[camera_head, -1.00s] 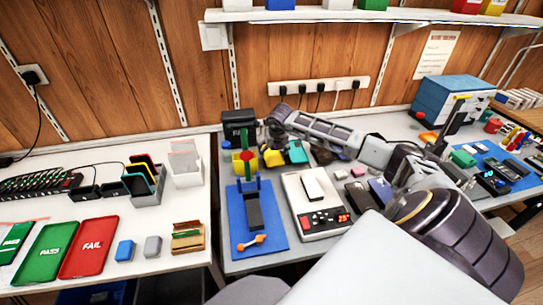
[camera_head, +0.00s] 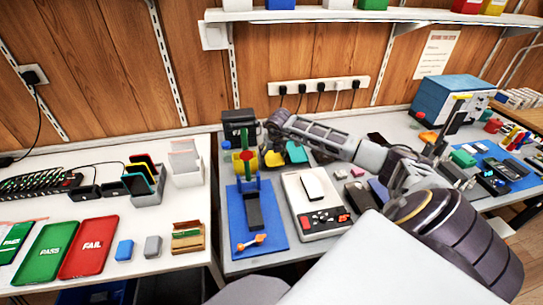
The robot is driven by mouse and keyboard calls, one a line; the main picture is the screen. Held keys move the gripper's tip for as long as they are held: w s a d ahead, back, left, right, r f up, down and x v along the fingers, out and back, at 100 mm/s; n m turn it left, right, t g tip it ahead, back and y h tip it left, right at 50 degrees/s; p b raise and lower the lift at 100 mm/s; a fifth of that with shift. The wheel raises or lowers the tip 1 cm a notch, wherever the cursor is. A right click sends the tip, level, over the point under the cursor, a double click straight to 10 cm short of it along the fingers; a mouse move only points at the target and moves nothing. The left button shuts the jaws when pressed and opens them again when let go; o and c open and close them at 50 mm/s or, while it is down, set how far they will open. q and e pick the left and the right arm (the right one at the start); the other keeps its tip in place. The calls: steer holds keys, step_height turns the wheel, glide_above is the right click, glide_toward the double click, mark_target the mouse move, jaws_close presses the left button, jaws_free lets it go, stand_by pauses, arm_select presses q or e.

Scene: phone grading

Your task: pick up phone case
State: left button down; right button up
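My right arm reaches from the lower right across the bench to the back left. Its gripper (camera_head: 272,140) is small, dark and pointed downward, just above a yellow case-like piece (camera_head: 274,159). I cannot tell whether they touch or whether the fingers are open. A teal case-like piece (camera_head: 297,152) stands just right of it. Which piece is the phone case is not clear. Other phone cases stand in a grey rack (camera_head: 150,194) on the left table. My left gripper is not in view.
Green PASS (camera_head: 42,258) and red FAIL (camera_head: 88,247) trays lie left. A shelf (camera_head: 400,15) spans above.

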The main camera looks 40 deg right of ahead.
mark_target(273, 157)
steer(key=shift+r, duration=0.1)
step_height(273, 157, up, 10)
stand_by(1.1)
